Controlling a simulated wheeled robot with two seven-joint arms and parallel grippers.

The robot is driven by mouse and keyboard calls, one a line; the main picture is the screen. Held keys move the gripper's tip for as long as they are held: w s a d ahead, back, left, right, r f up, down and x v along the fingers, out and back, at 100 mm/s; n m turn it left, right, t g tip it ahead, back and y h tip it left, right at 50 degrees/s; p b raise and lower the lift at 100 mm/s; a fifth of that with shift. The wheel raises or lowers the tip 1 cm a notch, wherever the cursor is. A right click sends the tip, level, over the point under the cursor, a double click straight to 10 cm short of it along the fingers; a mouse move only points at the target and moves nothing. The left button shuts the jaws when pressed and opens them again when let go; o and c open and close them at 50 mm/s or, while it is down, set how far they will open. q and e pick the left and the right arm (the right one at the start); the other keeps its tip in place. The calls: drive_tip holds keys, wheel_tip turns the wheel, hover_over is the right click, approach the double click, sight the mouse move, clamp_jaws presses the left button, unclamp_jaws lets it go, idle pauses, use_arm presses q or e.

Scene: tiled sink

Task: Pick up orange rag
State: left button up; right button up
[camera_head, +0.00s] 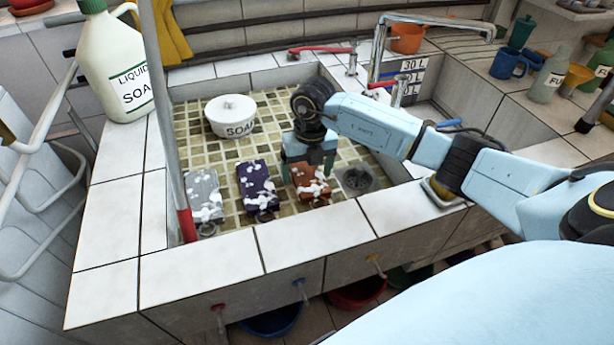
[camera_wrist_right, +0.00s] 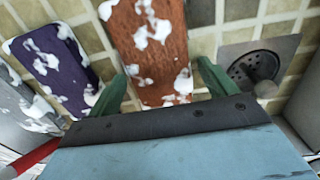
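The orange rag (camera_head: 309,177), spotted with white foam, lies flat on the tiled sink floor in the head view. It also shows large in the right wrist view (camera_wrist_right: 165,65). My right gripper (camera_head: 308,166) is over the rag, pointing down. In the right wrist view its two green fingers (camera_wrist_right: 160,84) are open, one on each side of the rag's near end. I cannot tell whether they touch it. My left gripper is not in view.
A purple rag (camera_head: 257,187) and a grey rag (camera_head: 204,195) lie left of the orange one. A drain (camera_head: 357,180) is to its right. A white soap tub (camera_head: 231,116) stands behind. The sink's tiled front rim (camera_head: 300,238) and a pole (camera_head: 166,110) are nearby.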

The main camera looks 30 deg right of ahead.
drive_tip(key=c, duration=0.9)
